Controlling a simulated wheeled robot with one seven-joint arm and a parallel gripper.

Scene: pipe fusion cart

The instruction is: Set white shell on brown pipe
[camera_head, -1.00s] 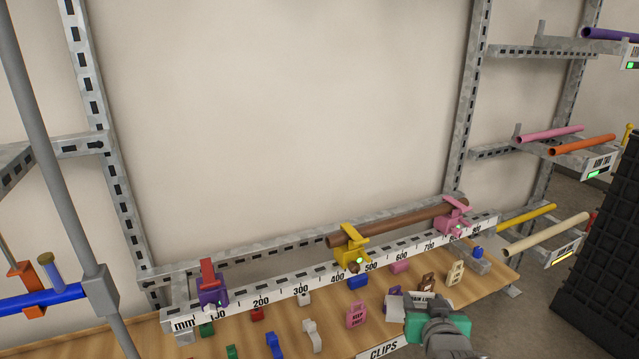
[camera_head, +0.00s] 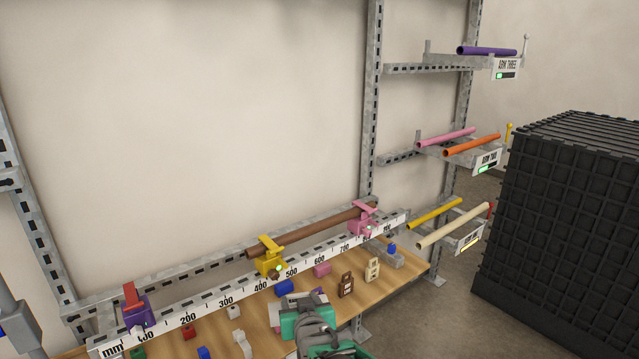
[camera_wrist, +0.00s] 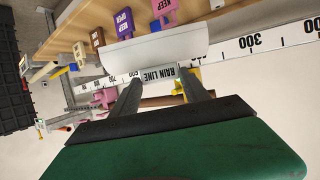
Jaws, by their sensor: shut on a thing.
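The white shell (camera_wrist: 155,48) is a curved trough with a RAIN LINE label, seen in the wrist view across the tips of my gripper (camera_wrist: 160,90). My gripper is shut on it. In the head view my green gripper (camera_head: 306,320) is over the bench at the bottom middle, and the shell is mostly hidden there. The brown pipe (camera_head: 318,229) lies along the ruled rail, held by a yellow clamp (camera_head: 270,262) and a pink clamp (camera_head: 363,222). The shell is apart from the pipe. Part of the pipe shows behind the fingers in the wrist view (camera_wrist: 172,100).
A purple clamp (camera_head: 138,312) with a red lever sits at the rail's left end. Several coloured clips and tags lie on the wooden bench (camera_head: 405,278). Racks of coloured pipes (camera_head: 470,145) stand at right, beside a black crate (camera_head: 560,215). Floor between them is open.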

